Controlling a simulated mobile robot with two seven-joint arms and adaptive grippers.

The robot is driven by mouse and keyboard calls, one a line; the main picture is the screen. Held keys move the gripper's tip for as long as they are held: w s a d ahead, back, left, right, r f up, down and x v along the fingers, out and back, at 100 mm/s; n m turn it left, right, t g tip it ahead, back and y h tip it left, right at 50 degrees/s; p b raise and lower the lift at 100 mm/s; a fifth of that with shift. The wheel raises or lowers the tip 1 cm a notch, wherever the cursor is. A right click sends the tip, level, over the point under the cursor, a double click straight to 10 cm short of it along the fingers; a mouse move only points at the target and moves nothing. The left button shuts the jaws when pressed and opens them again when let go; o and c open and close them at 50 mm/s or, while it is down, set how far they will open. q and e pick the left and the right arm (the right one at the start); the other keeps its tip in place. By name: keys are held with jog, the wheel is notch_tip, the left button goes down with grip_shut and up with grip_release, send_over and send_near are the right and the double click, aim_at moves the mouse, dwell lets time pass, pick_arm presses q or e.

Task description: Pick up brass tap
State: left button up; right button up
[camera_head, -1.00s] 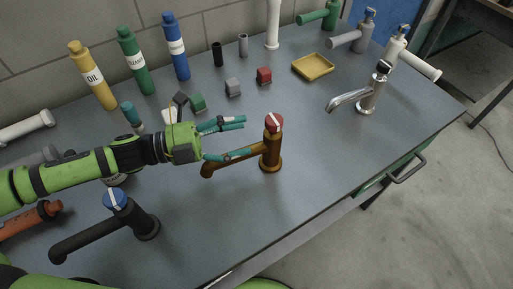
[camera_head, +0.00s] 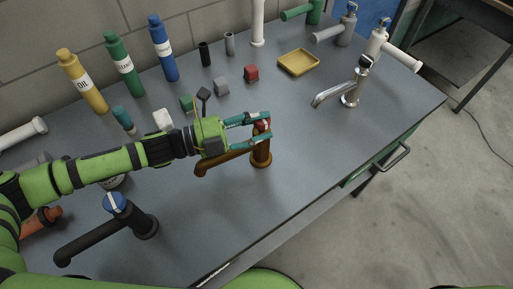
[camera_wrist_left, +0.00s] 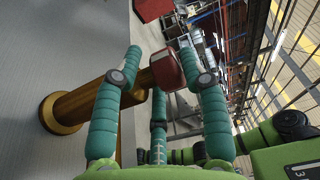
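The brass tap (camera_head: 260,157) stands upright near the middle of the bench, with a red cap on top and its spout toward the left. My left gripper (camera_head: 267,128) is at its top, with teal fingers spread to either side of the upper body and cap. In the left wrist view the tap's brass body (camera_wrist_left: 72,108) and red cap lie between the open fingers of the gripper (camera_wrist_left: 162,55). One finger partly covers the body, and I cannot tell whether it touches. My right gripper is not in view.
A black tap with a blue cap (camera_head: 146,224) stands at the front left, and a chrome tap (camera_head: 351,94) at the right. Bottles (camera_head: 163,50), small blocks (camera_head: 251,73) and a yellow tray (camera_head: 297,62) are farther back. The bench is clear right of the brass tap.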

pick_arm(q)
jog(key=shift+f, duration=0.1)
grip_shut()
